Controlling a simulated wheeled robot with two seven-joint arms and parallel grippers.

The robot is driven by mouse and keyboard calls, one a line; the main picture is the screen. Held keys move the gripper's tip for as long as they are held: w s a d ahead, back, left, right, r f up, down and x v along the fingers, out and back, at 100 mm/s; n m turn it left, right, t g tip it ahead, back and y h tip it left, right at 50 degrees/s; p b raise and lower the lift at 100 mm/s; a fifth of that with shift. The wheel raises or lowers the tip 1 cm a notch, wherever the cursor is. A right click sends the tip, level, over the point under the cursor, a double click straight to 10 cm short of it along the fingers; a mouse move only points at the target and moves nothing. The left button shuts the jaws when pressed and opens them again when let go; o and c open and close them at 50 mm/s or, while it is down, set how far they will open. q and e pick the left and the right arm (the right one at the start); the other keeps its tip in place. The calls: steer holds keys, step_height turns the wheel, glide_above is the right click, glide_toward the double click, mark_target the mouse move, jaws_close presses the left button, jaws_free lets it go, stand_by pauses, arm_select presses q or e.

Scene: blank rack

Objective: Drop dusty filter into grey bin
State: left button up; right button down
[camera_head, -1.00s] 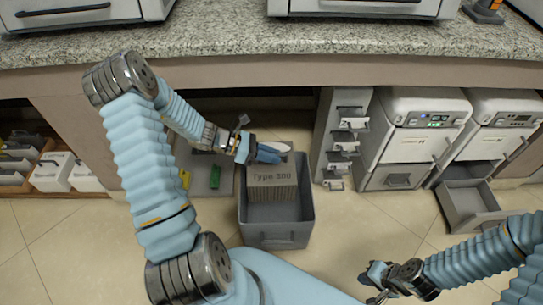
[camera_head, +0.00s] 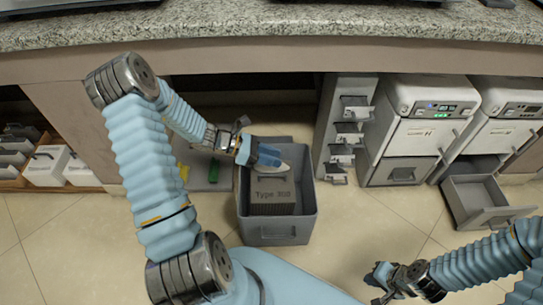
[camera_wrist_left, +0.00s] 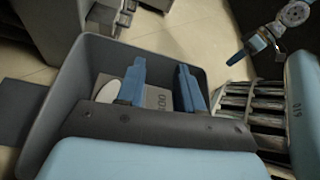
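The dusty filter (camera_head: 272,198), a grey-brown block marked "Type 300", sits inside the grey bin (camera_head: 278,232), below its rim. The filter's top, with a pale oval beside it, also shows in the left wrist view (camera_wrist_left: 159,100). My left gripper (camera_head: 268,156) is over the far part of the bin, above the filter. In the left wrist view its two blue fingers (camera_wrist_left: 162,86) stand apart with nothing gripped between them. My right gripper (camera_head: 377,282) is at the lower right, away from the bin; its finger opening is too small to judge.
A grey column with small trays (camera_head: 349,135) and two white machines (camera_head: 418,125) stand right of the bin. An open grey drawer (camera_head: 482,205) lies further right. The stone counter (camera_head: 270,30) overhangs behind. Tiled floor (camera_head: 350,225) is clear right of the bin.

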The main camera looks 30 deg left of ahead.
arm_select(q)
steer(key=shift+o, duration=0.6)
steer(key=shift+f, duration=0.1)
steer(key=v, duration=1.4)
steer(key=shift+p, duration=0.45)
steer(key=shift+d, duration=0.1)
